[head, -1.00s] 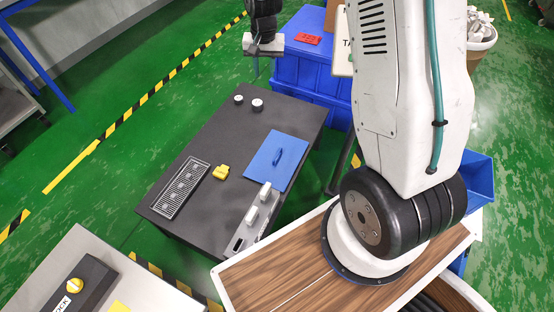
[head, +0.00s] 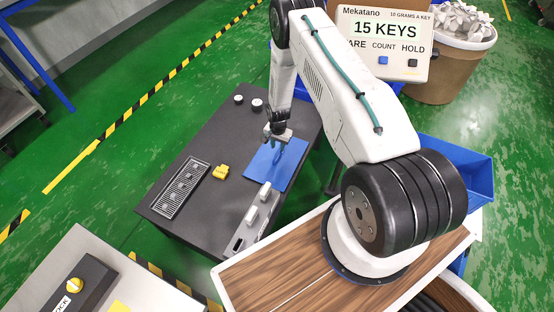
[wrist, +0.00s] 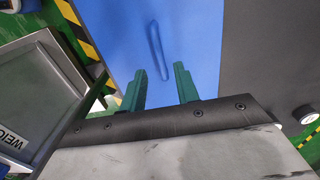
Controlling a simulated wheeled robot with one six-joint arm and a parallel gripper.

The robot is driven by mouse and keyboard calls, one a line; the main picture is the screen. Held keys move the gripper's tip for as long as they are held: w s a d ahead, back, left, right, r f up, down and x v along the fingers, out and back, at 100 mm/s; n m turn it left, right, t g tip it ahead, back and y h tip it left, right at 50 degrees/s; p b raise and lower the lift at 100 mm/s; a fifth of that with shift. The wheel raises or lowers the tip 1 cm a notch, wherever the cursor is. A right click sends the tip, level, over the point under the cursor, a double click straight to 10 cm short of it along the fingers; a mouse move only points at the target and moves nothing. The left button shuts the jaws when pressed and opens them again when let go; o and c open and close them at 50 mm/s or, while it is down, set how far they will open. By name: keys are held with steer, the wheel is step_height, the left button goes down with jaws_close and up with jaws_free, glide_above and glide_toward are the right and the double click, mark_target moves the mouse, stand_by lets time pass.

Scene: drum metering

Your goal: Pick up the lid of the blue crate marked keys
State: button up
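A flat blue lid (head: 264,168) with a raised bar handle lies on the dark table (head: 210,142). In the wrist view the lid (wrist: 205,45) lies under my gripper, and its handle (wrist: 157,48) runs lengthwise just ahead of the fingers. My gripper (head: 277,138) is over the far part of the lid in the head view. In the wrist view my gripper (wrist: 160,70) is open, with two green fingers apart and nothing between them. The handle is hidden by my gripper in the head view. I see no crate marked keys.
On the table are a grey grille (head: 181,188), a yellow piece (head: 220,172), two small white-topped knobs and a fixture with pale handles (head: 255,218). A display (head: 383,43) reads 15 KEYS. A grey tray (wrist: 35,75) shows at left in the wrist view.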

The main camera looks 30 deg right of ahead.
mark_target(277, 154)
step_height(277, 154, down, 6)
steer(key=shift+s+a+f, duration=0.1)
steer(key=shift+a, duration=0.05)
jaws_close()
